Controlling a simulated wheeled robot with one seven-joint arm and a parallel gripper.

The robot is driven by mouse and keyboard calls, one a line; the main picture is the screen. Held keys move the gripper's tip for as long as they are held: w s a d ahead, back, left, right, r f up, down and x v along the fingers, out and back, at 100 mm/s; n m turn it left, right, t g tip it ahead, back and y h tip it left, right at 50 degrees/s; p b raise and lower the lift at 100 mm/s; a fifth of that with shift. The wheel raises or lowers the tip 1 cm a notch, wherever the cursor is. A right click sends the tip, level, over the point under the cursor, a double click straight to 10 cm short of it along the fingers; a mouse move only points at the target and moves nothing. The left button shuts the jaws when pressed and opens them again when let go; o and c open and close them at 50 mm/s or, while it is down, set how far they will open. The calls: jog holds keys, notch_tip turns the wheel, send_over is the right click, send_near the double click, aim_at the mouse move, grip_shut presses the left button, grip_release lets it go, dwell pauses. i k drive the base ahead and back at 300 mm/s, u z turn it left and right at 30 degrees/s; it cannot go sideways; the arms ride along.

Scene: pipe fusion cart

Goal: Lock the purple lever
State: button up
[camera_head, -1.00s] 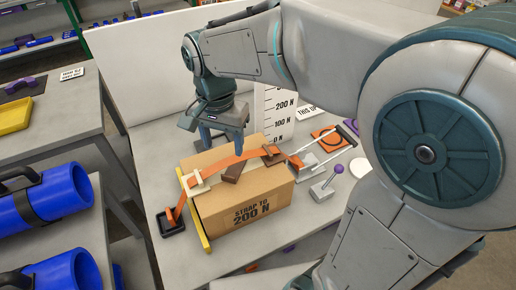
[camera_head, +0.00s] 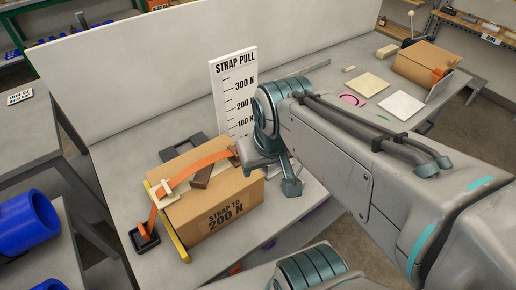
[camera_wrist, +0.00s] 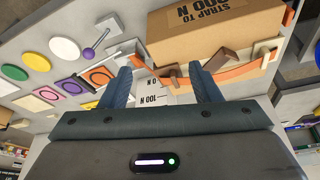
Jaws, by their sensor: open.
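The purple-knobbed lever (camera_wrist: 89,53) shows in the wrist view at upper left, its thin rod slanting toward a small pale base. My arm hides it in the head view. My gripper (camera_wrist: 162,78) is open, with nothing between its fingers; the lever lies left of the left finger in the wrist view. In the head view my gripper (camera_head: 290,186) is at the right end of the cardboard box (camera_head: 222,215). The box also shows in the wrist view (camera_wrist: 220,38). An orange strap (camera_head: 200,159) runs over the box and down its left side.
A white strap-pull scale board (camera_head: 234,88) stands behind the box. A second box (camera_head: 425,62) stands at the table's far right.

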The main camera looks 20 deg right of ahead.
aim_at(301, 168)
jog(key=k, duration=1.2)
jog(key=z, duration=0.45)
jog(key=i, duration=0.5)
jog(key=k, duration=0.65)
jog(key=u, duration=0.15)
jog(key=i, duration=1.05)
jog(key=z, duration=0.35)
